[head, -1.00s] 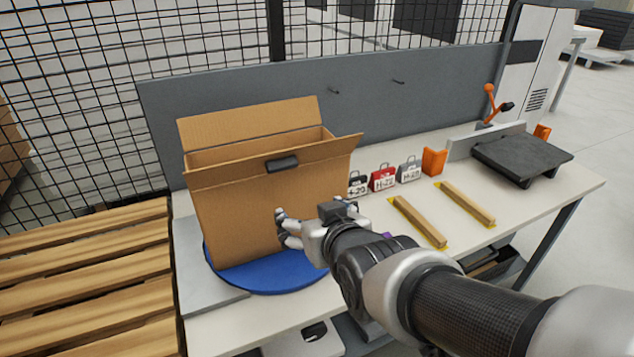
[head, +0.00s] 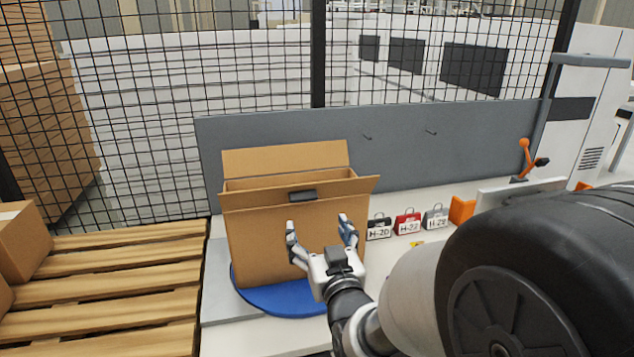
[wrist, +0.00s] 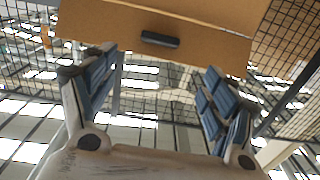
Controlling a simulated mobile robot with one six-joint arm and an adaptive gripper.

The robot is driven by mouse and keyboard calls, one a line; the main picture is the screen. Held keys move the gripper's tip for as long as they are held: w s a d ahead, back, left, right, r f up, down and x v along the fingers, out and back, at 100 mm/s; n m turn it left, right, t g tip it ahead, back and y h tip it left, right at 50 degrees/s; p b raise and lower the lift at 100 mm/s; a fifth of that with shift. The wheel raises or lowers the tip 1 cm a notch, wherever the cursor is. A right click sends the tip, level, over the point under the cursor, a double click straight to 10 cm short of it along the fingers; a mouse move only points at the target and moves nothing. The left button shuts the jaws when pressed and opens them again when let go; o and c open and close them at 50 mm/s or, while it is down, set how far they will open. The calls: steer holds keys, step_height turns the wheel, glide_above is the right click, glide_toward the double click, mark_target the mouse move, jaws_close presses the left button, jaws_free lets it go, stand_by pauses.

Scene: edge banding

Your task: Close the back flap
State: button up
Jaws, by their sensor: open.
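An open cardboard box (head: 257,245) stands on a blue turntable (head: 285,303) on the bench. Its back flap (head: 285,160) stands up at the far side, leaning slightly back. The near flap (head: 250,199) tilts outward towards me, with a dark handle-like piece (head: 302,196) on it. That piece also shows in the wrist view (wrist: 160,40), on the cardboard above my fingers. My gripper (head: 318,226) is open and empty in front of the near wall, fingers pointing up, below the near flap. Whether a finger touches the box I cannot tell. The box's inside is mostly hidden.
A grey panel (head: 440,150) stands behind the box, with a mesh fence beyond. Tagged black, red (head: 407,221) and grey items and an orange block (head: 462,210) sit to the right. A wooden pallet (head: 110,290) lies left. My arm hides the bench's right side.

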mark_target(304, 199)
steer(key=x, duration=0.4)
steer(key=b+x, duration=0.1)
steer(key=x, duration=0.7)
steer(key=shift+w+f, duration=0.2)
steer(key=shift+f, duration=0.05)
steer(key=shift+c, duration=0.5)
steer(key=c, duration=1.4)
steer(key=shift+r, duration=0.1)
